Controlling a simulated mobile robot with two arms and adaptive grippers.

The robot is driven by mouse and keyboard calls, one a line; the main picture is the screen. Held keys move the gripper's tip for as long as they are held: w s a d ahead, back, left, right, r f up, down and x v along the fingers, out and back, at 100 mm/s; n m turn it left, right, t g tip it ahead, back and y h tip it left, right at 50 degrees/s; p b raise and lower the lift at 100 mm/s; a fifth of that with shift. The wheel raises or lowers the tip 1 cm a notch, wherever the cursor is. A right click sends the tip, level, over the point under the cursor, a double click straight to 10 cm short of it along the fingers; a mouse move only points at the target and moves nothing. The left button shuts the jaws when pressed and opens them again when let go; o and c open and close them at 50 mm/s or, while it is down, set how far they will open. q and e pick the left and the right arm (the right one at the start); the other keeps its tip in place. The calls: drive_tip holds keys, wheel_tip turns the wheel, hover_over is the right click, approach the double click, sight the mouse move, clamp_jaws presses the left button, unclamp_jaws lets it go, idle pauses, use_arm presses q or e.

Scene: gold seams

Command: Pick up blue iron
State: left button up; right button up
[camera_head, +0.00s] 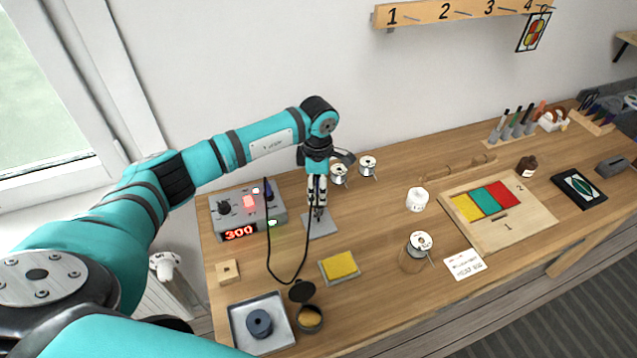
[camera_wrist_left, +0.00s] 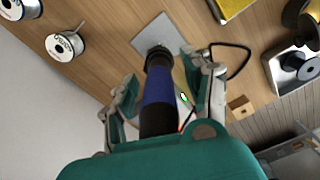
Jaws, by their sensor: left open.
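The blue iron (camera_wrist_left: 158,88) stands on its grey base plate (camera_wrist_left: 160,35) in the left wrist view. Its blue grip and black end point up towards the wrist camera. My left gripper (camera_head: 318,210) points down over the plate, which also shows in the head view (camera_head: 322,228). Its two fingers are open, one on each side of the iron's handle, and I cannot tell whether either touches it. In the head view the gripper hides most of the iron. My right gripper is not in view.
A control station (camera_head: 243,212) showing 300 stands left of the plate, with a black cable looping beside it. Wire spools (camera_head: 367,166) stand behind to the right. A yellow sponge (camera_head: 341,265), an open tin (camera_head: 309,318) and a metal tray (camera_head: 285,335) lie in front.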

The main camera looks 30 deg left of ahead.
use_arm(q)
clamp_jaws()
idle(0.3)
drive_tip(key=shift+r, duration=0.15)
